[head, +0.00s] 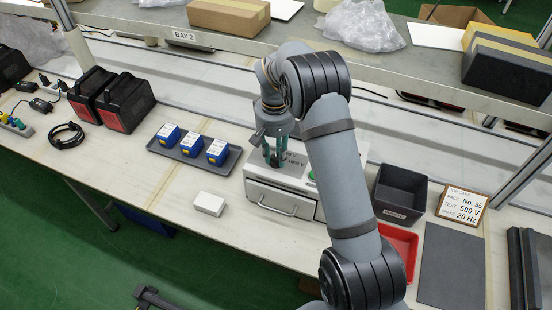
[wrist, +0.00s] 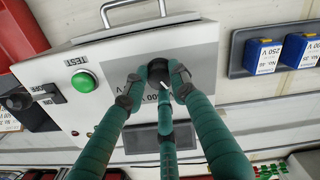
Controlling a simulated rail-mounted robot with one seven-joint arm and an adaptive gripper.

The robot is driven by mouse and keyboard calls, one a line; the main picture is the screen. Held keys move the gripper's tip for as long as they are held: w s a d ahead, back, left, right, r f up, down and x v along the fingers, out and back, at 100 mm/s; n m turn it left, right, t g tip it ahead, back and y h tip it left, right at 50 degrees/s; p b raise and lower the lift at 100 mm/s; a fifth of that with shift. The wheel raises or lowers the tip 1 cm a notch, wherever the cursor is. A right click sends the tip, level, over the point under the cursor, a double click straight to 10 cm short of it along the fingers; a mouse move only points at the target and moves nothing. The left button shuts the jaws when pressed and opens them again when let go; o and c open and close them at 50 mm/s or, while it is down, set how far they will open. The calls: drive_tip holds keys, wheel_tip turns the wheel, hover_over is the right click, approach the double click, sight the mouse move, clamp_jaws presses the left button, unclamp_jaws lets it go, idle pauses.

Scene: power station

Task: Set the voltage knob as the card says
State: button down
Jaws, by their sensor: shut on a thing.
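The voltage knob (wrist: 158,70) is a round black knob with a white pointer mark, on the light tester box (head: 281,195). My gripper (wrist: 157,88) has teal fingers closed around the knob; it also shows in the head view (head: 274,158), over the tester's top. The fingers partly cover the voltage labels, so the setting under the pointer cannot be read for sure. The job card (head: 463,206) stands at the right and reads Pack No. 35, Test 500 V, 20 Hz.
A green TEST button (wrist: 85,80) and a black switch (wrist: 18,102) are on the tester. A grey tray (head: 165,148) holds three blue packs. A small white box (head: 209,203) lies in front. A dark bin (head: 402,190) and red tray (head: 400,246) are right of the tester.

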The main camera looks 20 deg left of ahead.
sight(275, 157)
drive_tip(key=m+b, duration=0.3)
drive_tip(key=m, duration=0.2)
drive_tip(key=shift+f+m, duration=0.15)
drive_tip(key=shift+m, duration=0.15)
drive_tip(key=shift+m+b, duration=1.2)
drive_tip(key=shift+m, duration=0.9)
drive_tip(key=c, duration=1.4)
unclamp_jaws()
drive_tip(key=shift+r, duration=0.25)
wheel_tip(275, 157, up, 12)
drive_tip(key=shift+a+f, duration=0.1)
drive_tip(key=shift+f, duration=0.05)
